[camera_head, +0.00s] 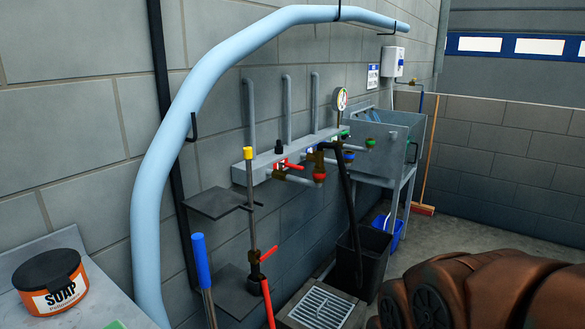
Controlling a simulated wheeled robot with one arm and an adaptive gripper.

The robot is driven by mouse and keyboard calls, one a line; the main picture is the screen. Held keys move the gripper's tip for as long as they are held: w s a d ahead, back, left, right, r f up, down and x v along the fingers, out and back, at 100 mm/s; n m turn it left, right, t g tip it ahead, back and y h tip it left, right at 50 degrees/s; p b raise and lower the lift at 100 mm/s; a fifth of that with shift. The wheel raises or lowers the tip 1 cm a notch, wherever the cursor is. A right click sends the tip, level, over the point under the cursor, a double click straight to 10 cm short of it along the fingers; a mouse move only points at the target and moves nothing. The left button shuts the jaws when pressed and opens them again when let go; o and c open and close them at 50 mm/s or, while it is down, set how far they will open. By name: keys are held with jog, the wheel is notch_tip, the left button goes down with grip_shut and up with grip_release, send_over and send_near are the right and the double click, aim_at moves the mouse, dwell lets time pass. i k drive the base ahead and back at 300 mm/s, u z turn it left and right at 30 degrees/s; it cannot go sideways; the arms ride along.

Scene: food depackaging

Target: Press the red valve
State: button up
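A red valve handle (289,166) sits on a brass fitting on the grey wall manifold (262,162), near the middle of the picture. A red-ringed outlet (319,175) hangs to its right. Other red levers show lower down: one on the upright lance (268,254), and a red handle (267,303) below it. Which of these the task calls the red valve is not marked. Blue (348,157) and green (370,142) fittings are farther right on the manifold. My gripper is not in view.
A black bucket (376,258) stands by a floor drain (322,306) below the manifold. A dark hose (346,195) hangs in front of it. A sink (385,140) and broom (430,165) are behind. A soap tub (50,283) sits at the lower left, near a large pale-blue pipe (147,215).

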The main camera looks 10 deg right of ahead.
aim_at(280, 165)
jog(key=z, duration=1.55)
jog(key=i, duration=1.5)
jog(key=u, duration=4.15)
